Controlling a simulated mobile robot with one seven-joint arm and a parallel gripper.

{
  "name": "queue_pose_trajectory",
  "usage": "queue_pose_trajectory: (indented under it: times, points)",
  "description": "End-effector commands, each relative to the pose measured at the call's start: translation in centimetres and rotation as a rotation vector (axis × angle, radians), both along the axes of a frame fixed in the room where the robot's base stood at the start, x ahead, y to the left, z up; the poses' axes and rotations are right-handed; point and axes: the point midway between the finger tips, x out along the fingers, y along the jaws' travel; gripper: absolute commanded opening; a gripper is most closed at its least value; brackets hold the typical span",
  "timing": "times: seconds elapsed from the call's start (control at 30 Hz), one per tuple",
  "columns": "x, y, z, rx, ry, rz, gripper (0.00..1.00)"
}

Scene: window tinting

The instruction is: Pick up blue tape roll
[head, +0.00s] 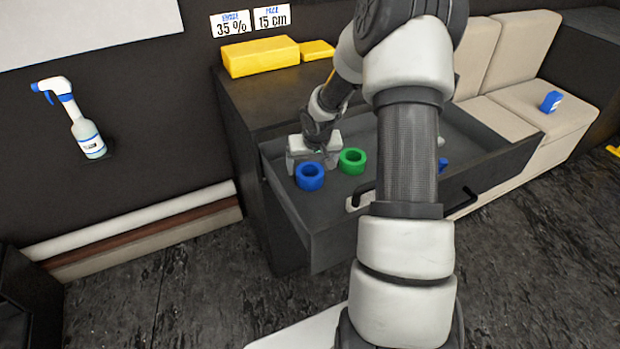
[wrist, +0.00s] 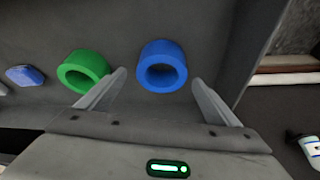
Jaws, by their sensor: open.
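The blue tape roll (head: 310,177) lies in the open drawer (head: 318,238), near its left end. In the wrist view the blue roll (wrist: 161,66) is ahead of my gripper, between the lines of the two fingers and apart from them. My gripper (head: 315,157) is open and empty, inside the drawer area just behind the blue roll in the head view. The fingers also show in the wrist view (wrist: 160,92). A green tape roll (head: 352,161) lies right of the blue one; in the wrist view the green roll (wrist: 83,71) is close to the left finger.
A blue object (wrist: 25,75) lies farther along the drawer. The drawer walls surround the rolls closely at the left end. Yellow blocks (head: 260,56) rest on the cabinet top. A spray bottle (head: 80,122) is at the left, and a beige seat (head: 545,105) stands right.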

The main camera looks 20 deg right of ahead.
Motion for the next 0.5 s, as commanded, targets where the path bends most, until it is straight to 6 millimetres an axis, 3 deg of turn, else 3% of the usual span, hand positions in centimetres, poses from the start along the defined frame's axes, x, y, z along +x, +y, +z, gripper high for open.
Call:
queue_pose_trajectory:
  times: [0.03, 0.2, 0.43, 0.5]
  points:
    - [0.2, 0.1, -1.3, 0.001, 0.003, 0.001, 0.85]
    - [1.2, -0.1, -3.4, 0.001, 0.001, -0.001, 0.85]
    - [1.4, -0.1, -3.5, 0.0, 0.0, 0.0, 0.85]
    - [1.4, -0.1, -3.5, 0.001, 0.0, 0.0, 0.77]
